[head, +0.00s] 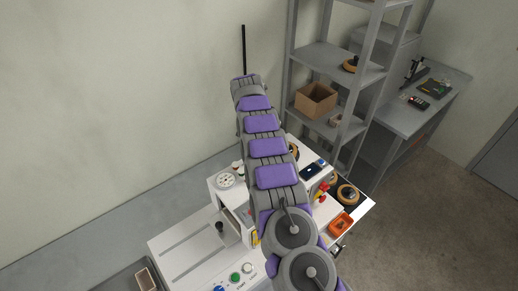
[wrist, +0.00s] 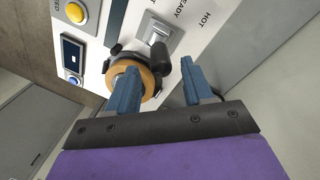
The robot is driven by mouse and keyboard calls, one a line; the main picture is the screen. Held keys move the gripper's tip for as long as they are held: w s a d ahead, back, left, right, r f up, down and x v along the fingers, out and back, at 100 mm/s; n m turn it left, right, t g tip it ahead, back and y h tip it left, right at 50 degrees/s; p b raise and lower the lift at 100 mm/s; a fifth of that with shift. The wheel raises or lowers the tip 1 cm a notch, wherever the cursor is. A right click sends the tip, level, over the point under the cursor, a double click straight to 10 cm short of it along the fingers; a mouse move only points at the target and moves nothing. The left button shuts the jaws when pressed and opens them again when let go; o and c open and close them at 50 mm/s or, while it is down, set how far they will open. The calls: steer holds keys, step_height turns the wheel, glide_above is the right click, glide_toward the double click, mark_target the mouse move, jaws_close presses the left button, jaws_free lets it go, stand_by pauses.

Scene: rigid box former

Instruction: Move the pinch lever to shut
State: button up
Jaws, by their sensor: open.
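The wrist view shows a dark cylindrical handle (wrist: 160,56) standing out from a grey metal plate on a white panel (wrist: 205,45). It may be the pinch lever; I cannot tell for sure. My gripper (wrist: 160,67) is open, its two blue fingers apart. The handle appears between the fingertips, beyond them; I see no clear contact. A tan ring with black parts (wrist: 147,80) is beside the handle, partly hidden by the left finger. In the head view my arm covers part of the white machine (head: 180,245), and my gripper is not visible.
The panel carries a yellow button (wrist: 76,13), a blue button (wrist: 74,81) and a small display (wrist: 73,53). In the head view, a dial (head: 225,180) and an orange tray (head: 341,223) sit around my arm. A shelf with a cardboard box (head: 316,99) stands behind.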

steer(key=r, duration=0.3)
steer(key=shift+w+a+r, duration=0.2)
steer(key=shift+a+r, duration=0.15)
step_height(320, 180, up, 9)
steer(key=a+p, duration=0.1)
steer(key=p, duration=1)
steer(key=shift+w+a+r+p, duration=0.15)
steer(key=shift+w+a+p, duration=0.2)
steer(key=shift+p, duration=0.05)
steer(key=shift+c, duration=0.5)
